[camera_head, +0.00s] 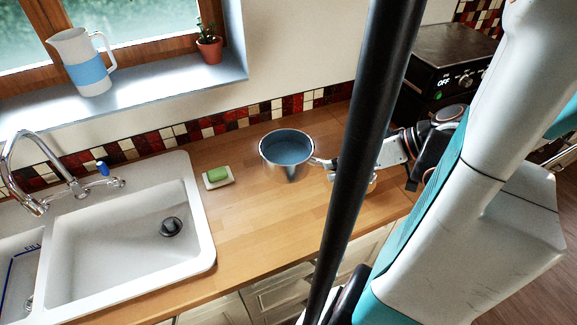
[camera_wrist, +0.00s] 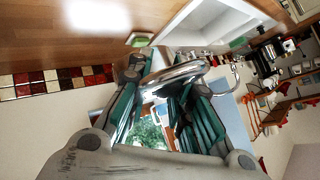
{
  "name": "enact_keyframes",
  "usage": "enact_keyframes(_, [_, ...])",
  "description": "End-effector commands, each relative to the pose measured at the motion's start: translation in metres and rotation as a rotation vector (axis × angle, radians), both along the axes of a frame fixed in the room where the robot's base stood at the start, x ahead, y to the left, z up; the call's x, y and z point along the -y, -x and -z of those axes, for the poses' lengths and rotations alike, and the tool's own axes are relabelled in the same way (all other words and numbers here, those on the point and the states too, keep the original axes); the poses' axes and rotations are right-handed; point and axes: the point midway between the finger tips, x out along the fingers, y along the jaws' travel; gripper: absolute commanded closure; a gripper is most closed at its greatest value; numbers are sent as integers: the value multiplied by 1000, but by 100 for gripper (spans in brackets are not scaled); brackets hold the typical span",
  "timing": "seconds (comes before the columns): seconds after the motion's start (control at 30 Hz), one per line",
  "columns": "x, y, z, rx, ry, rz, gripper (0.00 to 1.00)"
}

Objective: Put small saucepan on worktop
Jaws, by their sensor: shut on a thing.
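The small saucepan (camera_head: 289,149), metal with a blue-grey inside, is upright over the wooden worktop (camera_head: 262,218), between the soap dish and the dark pole in the head view. I cannot tell whether its base touches the wood. Its handle points right to my gripper (camera_head: 328,166), which is shut on it and partly hidden by the pole. In the wrist view, shiny metal of the saucepan (camera_wrist: 178,74) shows between the fingers of my gripper (camera_wrist: 160,85). The worktop (camera_wrist: 75,35) fills the upper left there.
A white sink (camera_head: 120,235) with a tap (camera_head: 40,175) is at the left. A green soap on a dish (camera_head: 218,177) lies just left of the saucepan. A tiled splashback (camera_head: 215,125) runs behind. A black stove (camera_head: 445,70) stands at the right. The front worktop is clear.

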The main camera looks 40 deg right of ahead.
Motion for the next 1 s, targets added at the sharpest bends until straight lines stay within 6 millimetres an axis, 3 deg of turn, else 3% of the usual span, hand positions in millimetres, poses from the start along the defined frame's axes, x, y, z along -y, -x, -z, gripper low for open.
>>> enact_keyframes(0.7, [0,-1,117,3,-1,-1,100])
enact_keyframes(1.0, [0,-1,149,3,-1,-1,100])
